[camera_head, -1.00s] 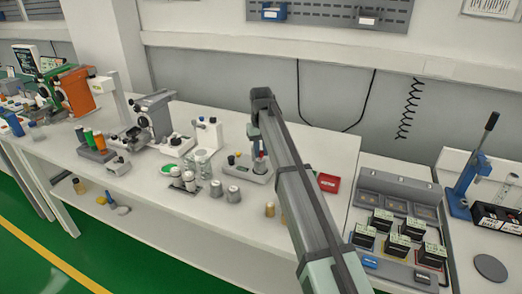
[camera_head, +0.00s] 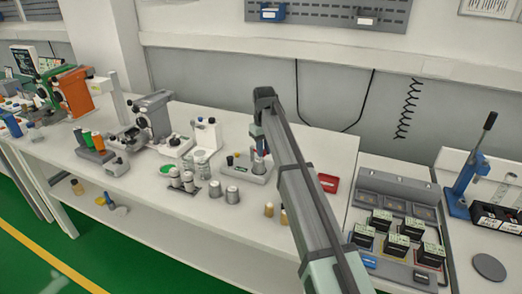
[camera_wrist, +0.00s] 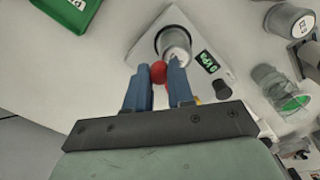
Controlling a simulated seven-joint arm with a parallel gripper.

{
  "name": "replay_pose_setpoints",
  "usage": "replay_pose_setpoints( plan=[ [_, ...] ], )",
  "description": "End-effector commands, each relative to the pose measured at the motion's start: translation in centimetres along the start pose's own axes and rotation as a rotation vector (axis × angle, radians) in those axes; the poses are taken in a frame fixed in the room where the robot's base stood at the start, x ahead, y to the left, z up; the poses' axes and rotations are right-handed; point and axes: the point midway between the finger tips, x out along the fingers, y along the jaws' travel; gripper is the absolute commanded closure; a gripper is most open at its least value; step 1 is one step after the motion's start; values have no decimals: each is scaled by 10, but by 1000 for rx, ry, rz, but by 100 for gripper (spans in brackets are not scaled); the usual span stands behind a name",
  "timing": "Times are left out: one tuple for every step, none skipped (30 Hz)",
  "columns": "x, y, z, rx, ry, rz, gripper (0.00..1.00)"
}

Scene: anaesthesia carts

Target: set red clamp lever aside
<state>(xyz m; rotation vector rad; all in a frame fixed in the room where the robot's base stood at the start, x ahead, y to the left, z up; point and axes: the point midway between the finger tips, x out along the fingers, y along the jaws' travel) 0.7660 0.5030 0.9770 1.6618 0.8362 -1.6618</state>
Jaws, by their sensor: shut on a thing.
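The red clamp lever shows as a round red knob (camera_wrist: 158,73) in the wrist view, between the blue fingers of my gripper (camera_wrist: 158,82). My gripper is shut on it. The lever sits right beside a metal cylinder (camera_wrist: 174,42) on a pale base with a lit green display (camera_wrist: 207,61); I cannot tell whether it is still joined to that device. In the head view, my gripper (camera_head: 259,150) points down over the small grey device (camera_head: 246,172), and my arm hides part of it.
A red tray (camera_head: 328,183) lies right of my arm. Metal canisters (camera_head: 232,194) and a glass beaker (camera_wrist: 268,78) stand nearby. The black-box rack (camera_head: 385,205) is farther right.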

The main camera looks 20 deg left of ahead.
Motion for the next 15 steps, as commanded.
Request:
replay_pose_setpoints(
  plan=[
    [0, 4, -1, -43, 0, 0, 100],
    [0, 6, -2, -71, 0, 0, 100],
    [0, 8, -2, -109, 0, 0, 100],
    [0, 10, -3, -138, 0, 0, 100],
    [0, 12, -4, -167, 0, 0, 100],
    [0, 15, -5, -204, 0, 0, 100],
    [0, 17, -5, -232, 0, 0, 100],
    [0, 19, -6, -261, 0, 0, 100],
    [-1, 22, -7, -298, 0, 0, 100],
    [-1, 24, -8, -327, 0, 0, 100],
    [-1, 25, -9, -355, 0, 0, 100],
    [-1, 28, -11, -394, 0, 0, 100],
    [-1, 29, -12, -422, 0, 0, 100],
    [-1, 31, -13, -451, 0, 0, 100],
    [-1, 33, -14, -489, 0, 0, 100]
  ],
)
